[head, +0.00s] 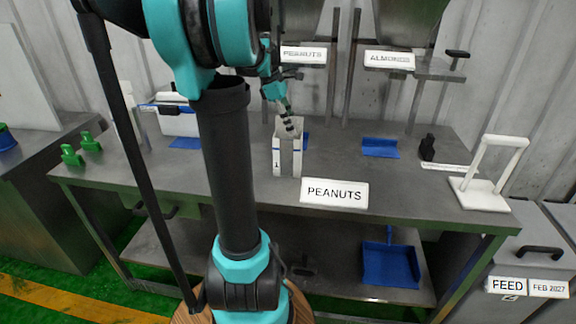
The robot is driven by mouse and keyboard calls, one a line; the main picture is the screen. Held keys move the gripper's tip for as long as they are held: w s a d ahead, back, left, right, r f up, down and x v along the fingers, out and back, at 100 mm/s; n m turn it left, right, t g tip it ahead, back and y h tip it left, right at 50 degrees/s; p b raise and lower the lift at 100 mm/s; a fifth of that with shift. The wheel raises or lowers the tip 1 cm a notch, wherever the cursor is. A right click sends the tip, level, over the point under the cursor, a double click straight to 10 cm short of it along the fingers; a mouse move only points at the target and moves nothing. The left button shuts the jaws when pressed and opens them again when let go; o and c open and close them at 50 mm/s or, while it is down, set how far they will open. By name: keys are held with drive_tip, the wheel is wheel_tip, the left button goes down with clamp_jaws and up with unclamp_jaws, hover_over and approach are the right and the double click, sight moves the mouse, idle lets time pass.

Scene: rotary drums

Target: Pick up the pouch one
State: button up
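A white PEANUTS sign (335,192) stands at the table's front edge. A blue tray (380,147) and a white stand (490,185) are to the right. Green clamps (81,150) are at the left. Metal hoppers with posts stand behind.

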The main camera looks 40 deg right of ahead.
drive_tip(key=shift+x, duration=1.15)
clamp_jaws()
